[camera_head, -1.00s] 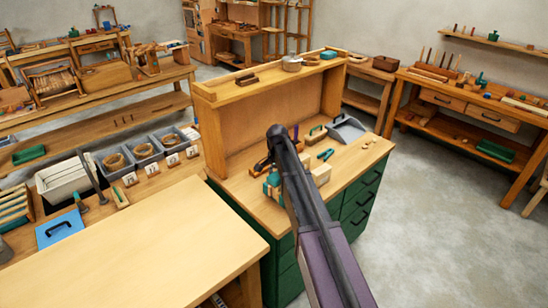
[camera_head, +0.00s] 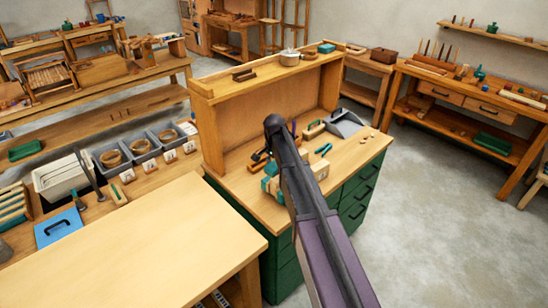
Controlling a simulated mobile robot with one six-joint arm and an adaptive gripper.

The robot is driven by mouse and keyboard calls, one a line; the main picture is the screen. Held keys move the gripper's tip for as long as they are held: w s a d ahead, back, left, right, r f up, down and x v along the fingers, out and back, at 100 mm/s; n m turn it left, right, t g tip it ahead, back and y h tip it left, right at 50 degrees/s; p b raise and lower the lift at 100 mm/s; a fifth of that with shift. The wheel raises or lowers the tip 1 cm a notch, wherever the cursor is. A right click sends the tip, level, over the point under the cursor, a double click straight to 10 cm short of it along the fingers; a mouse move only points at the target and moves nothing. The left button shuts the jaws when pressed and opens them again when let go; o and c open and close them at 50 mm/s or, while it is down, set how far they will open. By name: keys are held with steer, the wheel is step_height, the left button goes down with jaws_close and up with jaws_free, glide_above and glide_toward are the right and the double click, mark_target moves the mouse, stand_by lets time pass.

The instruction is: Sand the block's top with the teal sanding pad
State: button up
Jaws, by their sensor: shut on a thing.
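A pale wooden block (camera_head: 319,168) shows on the bench just right of my arm, with its left part hidden by the arm. A teal piece (camera_head: 270,181) shows just left of my arm near the bench's front edge. It is small and partly covered, and I cannot tell whether it is the sanding pad or a fixture. My dark arm reaches up across the bench and covers the space between them. My gripper is hidden behind the arm, so its hold and any contact with the block's top do not show.
The workbench (camera_head: 238,196) has a raised back with a shelf. A green-handled brush (camera_head: 313,130), a grey dustpan (camera_head: 345,122) and a teal tool (camera_head: 323,149) lie behind the block. Grey bins (camera_head: 112,159) stand left. A bare tabletop (camera_head: 140,235) fills the front left.

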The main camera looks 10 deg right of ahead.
steer(key=shift+r+p, duration=1.1)
steer(key=shift+r, duration=0.4)
steer(key=shift+f, duration=0.2)
